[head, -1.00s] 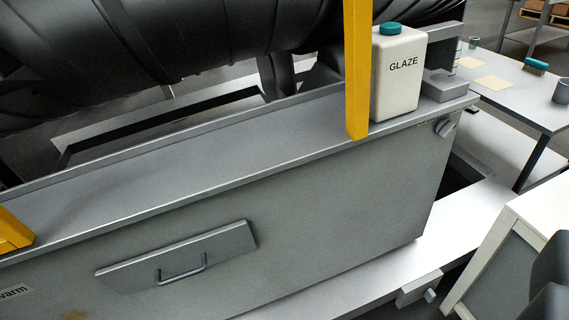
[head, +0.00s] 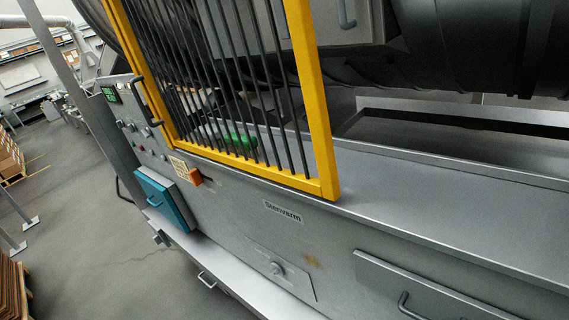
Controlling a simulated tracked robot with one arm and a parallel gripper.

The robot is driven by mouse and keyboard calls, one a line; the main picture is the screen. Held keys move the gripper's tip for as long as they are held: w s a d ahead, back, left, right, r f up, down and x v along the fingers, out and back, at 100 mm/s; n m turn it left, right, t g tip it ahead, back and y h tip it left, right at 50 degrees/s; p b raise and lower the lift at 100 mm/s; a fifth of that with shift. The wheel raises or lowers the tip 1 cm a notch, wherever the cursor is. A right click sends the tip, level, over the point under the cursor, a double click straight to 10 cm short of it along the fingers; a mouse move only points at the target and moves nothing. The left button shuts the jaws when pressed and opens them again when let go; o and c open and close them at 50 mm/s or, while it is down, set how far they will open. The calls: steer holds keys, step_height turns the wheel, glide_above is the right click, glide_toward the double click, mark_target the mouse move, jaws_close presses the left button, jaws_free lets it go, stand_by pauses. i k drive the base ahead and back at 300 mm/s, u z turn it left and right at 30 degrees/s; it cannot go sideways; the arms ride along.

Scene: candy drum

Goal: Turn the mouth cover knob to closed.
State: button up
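No knob has a readable mouth cover label. The dark drum (head: 470,45) lies behind, partly hidden by a yellow-framed barred guard (head: 328,150). My gripper is not in view.
A teal box (head: 165,198) and an orange block (head: 194,177) stick out from the machine front. A handled panel (head: 420,285) is at lower right. A ledge (head: 235,290) runs along the base. Open grey floor (head: 75,200) lies left, with stacked boxes (head: 10,160) at the edge.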

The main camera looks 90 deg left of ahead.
mark_target(276, 269)
steer(key=u, duration=1.3)
steer(key=i, duration=0.1)
steer(key=u, duration=2.3)
steer(key=k, duration=0.9)
steer(key=u, duration=0.2)
steer(key=i, duration=0.9)
steer(key=z, duration=0.1)
